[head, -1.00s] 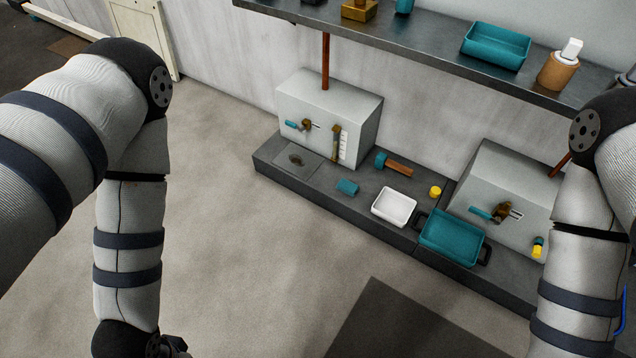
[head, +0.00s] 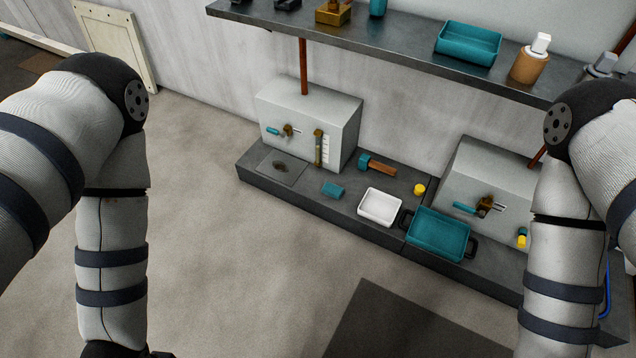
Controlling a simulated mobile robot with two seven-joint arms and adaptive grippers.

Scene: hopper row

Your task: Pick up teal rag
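A small teal folded piece (head: 333,190), which looks like the teal rag, lies on the dark low ledge (head: 264,187). It sits left of a white tray (head: 380,207) and in front of a hammer with a teal head (head: 377,165). Both of my arms hang down at the left and right sides of the head view, well apart from the teal piece. Neither gripper shows; both are below the picture's lower edge.
Grey hopper boxes (head: 308,118) stand on the ledge. A teal tray with dark handles (head: 438,235) and a yellow cylinder (head: 419,190) are to the right. A shelf (head: 392,60) above holds a teal bin (head: 468,43). The floor (head: 215,240) in front is open; a dark mat (head: 390,325) lies there.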

